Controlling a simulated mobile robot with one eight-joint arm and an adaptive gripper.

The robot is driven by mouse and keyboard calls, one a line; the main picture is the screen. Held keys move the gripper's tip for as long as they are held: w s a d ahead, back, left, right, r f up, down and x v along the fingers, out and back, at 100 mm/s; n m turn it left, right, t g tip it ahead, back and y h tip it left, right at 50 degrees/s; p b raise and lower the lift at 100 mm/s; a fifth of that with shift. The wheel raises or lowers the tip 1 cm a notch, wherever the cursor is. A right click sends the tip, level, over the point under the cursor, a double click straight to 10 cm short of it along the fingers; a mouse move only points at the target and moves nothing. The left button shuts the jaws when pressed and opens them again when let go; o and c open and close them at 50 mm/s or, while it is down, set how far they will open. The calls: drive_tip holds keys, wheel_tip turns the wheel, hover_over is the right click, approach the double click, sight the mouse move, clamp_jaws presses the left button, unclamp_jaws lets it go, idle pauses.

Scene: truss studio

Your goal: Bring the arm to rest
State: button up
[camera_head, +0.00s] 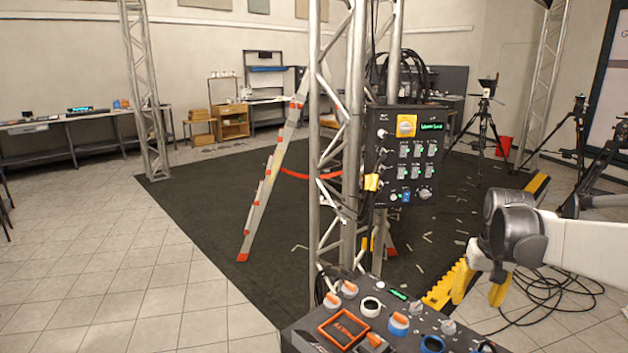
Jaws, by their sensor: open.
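My gripper (478,287) is at the lower right, at the end of my white and dark grey arm. Its two yellow-tipped fingers point down and stand apart, with nothing between them. It hangs to the right of the truss column, just above and behind the right part of a dark control console (408,318) with knobs and an orange-framed panel. The arm reaches in from the right edge.
A metal truss column (349,150) carries a black switch panel (408,157). A ladder (272,180) leans beside it. Tripods (484,123) and loose black cables (560,292) are at the right. The tiled floor (120,240) at the left is clear.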

drive_tip(key=s+a+r+n+t, duration=0.1)
drive_tip(key=s+a+r+t, duration=0.3)
drive_tip(key=s+a, duration=0.75)
drive_tip(key=s+a+f+n+t, duration=0.1)
drive_tip(key=s+a, duration=0.6)
drive_tip(key=s, duration=0.2)
drive_tip(key=shift+s+f+y, duration=0.25)
drive_tip(key=shift+f+y, duration=0.05)
drive_tip(key=shift+f, duration=0.1)
drive_tip(key=shift+a, duration=0.1)
idle(0.5)
